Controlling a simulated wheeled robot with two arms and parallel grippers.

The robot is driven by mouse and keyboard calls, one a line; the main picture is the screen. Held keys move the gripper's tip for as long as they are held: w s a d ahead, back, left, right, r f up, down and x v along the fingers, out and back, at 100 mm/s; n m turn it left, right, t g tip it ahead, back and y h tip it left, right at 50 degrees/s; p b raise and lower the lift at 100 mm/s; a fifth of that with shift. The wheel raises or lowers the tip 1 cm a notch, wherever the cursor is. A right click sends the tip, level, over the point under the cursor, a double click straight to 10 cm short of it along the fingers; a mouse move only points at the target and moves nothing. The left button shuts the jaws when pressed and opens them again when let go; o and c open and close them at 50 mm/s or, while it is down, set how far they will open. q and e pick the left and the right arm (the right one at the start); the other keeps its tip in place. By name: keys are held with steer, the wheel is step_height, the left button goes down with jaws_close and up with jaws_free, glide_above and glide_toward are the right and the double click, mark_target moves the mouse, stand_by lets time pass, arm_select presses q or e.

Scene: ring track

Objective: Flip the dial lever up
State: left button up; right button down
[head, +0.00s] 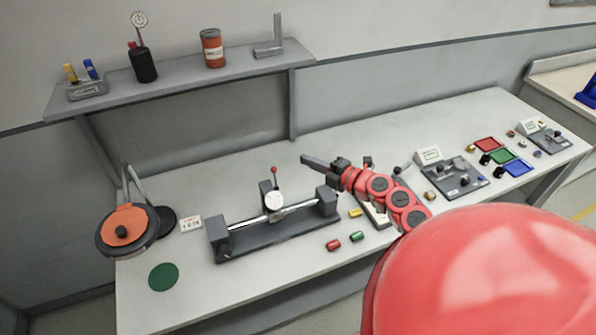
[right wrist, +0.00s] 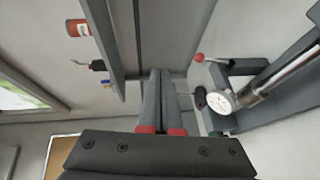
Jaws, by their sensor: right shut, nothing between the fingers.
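The dial gauge (head: 274,201) has a round white face and sits on the dark bench fixture with a polished bar. Its lever has a red ball tip (head: 273,170) and stands above the dial, pointing up in the head view. In the right wrist view the dial (right wrist: 221,102) and the red-tipped lever (right wrist: 200,58) are at the right. My right gripper (head: 306,159) is shut and empty, to the right of the lever and apart from it. Its fingers (right wrist: 163,72) lie together in the right wrist view. My left gripper is not in view.
The fixture base (head: 275,239) stands on the white bench. Red (head: 333,245) and green (head: 357,236) cylinders lie in front of it. A grey shelf (head: 185,77) hangs above the bench at the back. An orange-topped round device (head: 124,228) stands at the left end.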

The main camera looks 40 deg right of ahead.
steer(key=shift+s+d+r, duration=0.25)
steer(key=shift+s+r, duration=0.2)
steer(key=shift+r, duration=0.05)
steer(key=shift+s+d+r, duration=0.2)
steer(key=shift+s+r, duration=0.25)
steer(key=shift+r, duration=0.05)
